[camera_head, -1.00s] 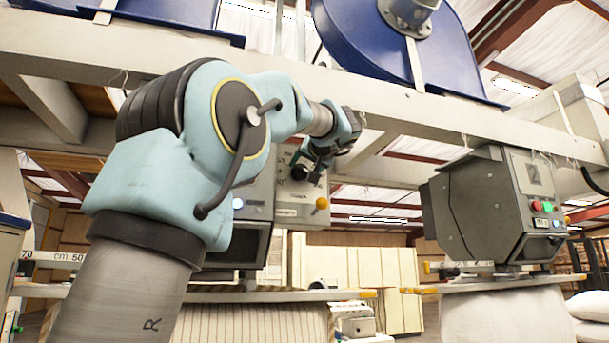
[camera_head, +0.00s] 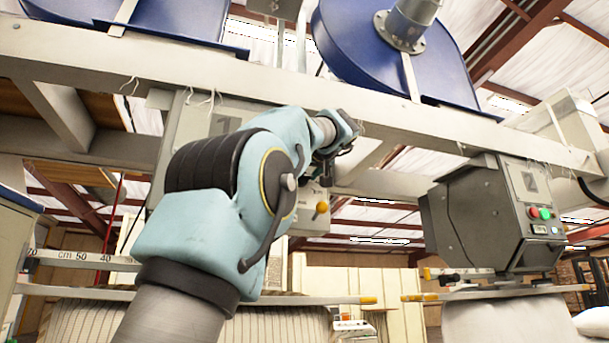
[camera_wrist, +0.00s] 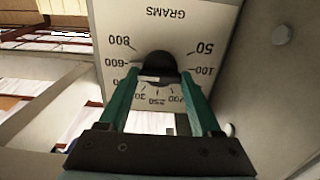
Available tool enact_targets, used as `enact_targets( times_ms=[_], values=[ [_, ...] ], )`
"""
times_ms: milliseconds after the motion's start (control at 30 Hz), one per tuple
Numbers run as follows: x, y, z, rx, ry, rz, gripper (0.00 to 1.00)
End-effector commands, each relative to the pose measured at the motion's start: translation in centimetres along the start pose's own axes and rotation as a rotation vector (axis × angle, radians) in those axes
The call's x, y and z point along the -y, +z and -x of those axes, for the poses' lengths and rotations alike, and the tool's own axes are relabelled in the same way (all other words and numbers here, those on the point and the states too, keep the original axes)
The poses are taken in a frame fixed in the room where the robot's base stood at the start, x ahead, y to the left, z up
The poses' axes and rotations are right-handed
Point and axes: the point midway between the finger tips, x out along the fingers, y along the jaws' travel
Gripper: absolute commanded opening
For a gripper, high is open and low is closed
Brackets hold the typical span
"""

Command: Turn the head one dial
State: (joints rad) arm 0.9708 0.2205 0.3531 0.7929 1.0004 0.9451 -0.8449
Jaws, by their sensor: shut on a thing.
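The head one dial has a black knob (camera_wrist: 158,66) on a pale face (camera_wrist: 205,28) marked in grams, seen upside down in the wrist view. My gripper (camera_wrist: 158,76) has its two teal fingers shut on the knob, one on each side. In the head view, my gripper (camera_head: 338,150) is at the front of the head one housing (camera_head: 190,128), which bears a "1". The arm covers most of this housing, and the dial is hidden there. A yellow-orange knob (camera_head: 321,208) shows below the gripper.
A long white beam (camera_head: 400,117) runs just above my arm, under the blue hoppers (camera_head: 395,50). The grey head two unit (camera_head: 470,220) stands to the right with red and green buttons. Striped fabric (camera_head: 75,318) hangs at lower left. Open space lies between the two heads.

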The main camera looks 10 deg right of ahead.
Motion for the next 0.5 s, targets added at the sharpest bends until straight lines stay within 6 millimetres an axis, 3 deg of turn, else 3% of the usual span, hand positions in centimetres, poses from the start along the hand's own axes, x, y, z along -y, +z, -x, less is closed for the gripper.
enact_targets(
  times_ms=[167, 200, 433, 500],
  values=[
    [-0.04, 0.03, 0.01, 0.001, 0.000, -0.001, 0.09],
    [-0.03, 0.03, 0.01, 0.001, 0.000, -0.001, 0.68],
    [-0.01, 0.01, 0.01, 0.000, 0.000, -0.001, 0.94],
    [-0.01, 0.01, 0.01, 0.000, 0.000, -0.001, 0.95]
  ],
)
